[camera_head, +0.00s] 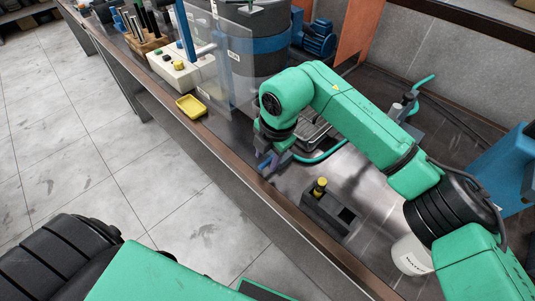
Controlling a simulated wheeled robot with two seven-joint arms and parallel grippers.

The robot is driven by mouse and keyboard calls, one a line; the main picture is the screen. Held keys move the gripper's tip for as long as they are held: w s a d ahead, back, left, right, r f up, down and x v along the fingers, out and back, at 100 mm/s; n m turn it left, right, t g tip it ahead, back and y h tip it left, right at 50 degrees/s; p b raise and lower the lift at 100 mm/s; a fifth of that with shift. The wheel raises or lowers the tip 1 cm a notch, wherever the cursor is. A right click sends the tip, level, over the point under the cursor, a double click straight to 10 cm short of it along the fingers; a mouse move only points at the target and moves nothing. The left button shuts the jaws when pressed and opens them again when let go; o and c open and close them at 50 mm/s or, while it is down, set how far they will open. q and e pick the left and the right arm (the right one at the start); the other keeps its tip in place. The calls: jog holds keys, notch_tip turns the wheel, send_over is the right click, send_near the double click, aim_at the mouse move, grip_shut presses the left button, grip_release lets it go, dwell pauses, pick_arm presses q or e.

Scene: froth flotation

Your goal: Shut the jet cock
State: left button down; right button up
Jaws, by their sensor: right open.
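My right gripper (270,162) is open, low over the front of the bench, beside the sink-like grated tray (315,132). Its fingers look bluish and small, and I cannot make out anything between them. I cannot pick out the jet cock for certain. A green hose (322,155) runs from behind my right wrist along the tray. Another piece of green hose curves above a small grey fitting (398,110) at the back right, apart from the gripper. My right forearm covers part of the bench between them. My left arm shows at the bottom left, with its gripper out of view.
A dark two-slot block (328,214) holds a yellow-topped item. A white bottle (412,256) stands partly under my right arm. A clear-fronted tank (250,62), yellow tray (191,107), white button box (182,72) and blue box (500,172) also stand on the bench.

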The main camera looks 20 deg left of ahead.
notch_tip(320, 180, up, 14)
jog(key=s+d+b, duration=0.1)
jog(key=d+b, duration=0.1)
jog(key=shift+s+d+r+b, duration=0.2)
jog(key=shift+d+b, duration=0.1)
jog(key=shift+b, duration=0.1)
